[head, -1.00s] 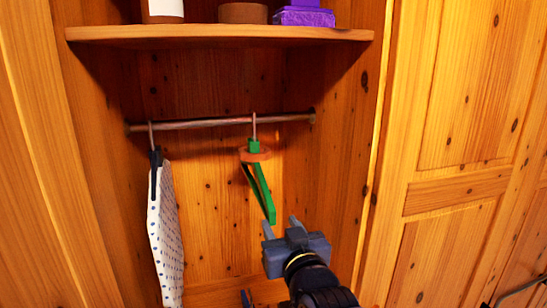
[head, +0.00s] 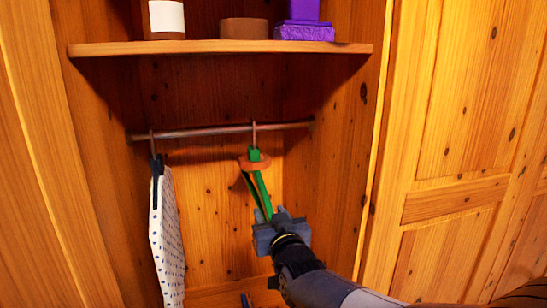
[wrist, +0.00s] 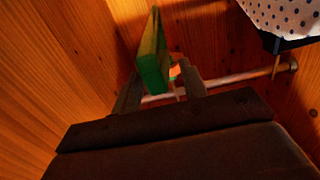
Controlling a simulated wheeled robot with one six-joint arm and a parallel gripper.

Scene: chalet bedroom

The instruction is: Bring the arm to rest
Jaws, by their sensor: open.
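My gripper (head: 271,214) is open in front of the lower part of a green hanger (head: 262,188). In the wrist view, the green hanger (wrist: 153,60) shows between my two open fingers (wrist: 160,90). I cannot tell whether they touch it. The hanger's lower end is partly hidden by my gripper in the head view. My arm reaches in from the lower right.
A white dotted cloth (head: 166,235) hangs on a dark hanger at the rail's left. A wooden shelf (head: 220,48) above holds a labelled brown container, a brown round piece and purple boxes (head: 304,32). The closet's right wall (head: 345,150) stands close to my arm.

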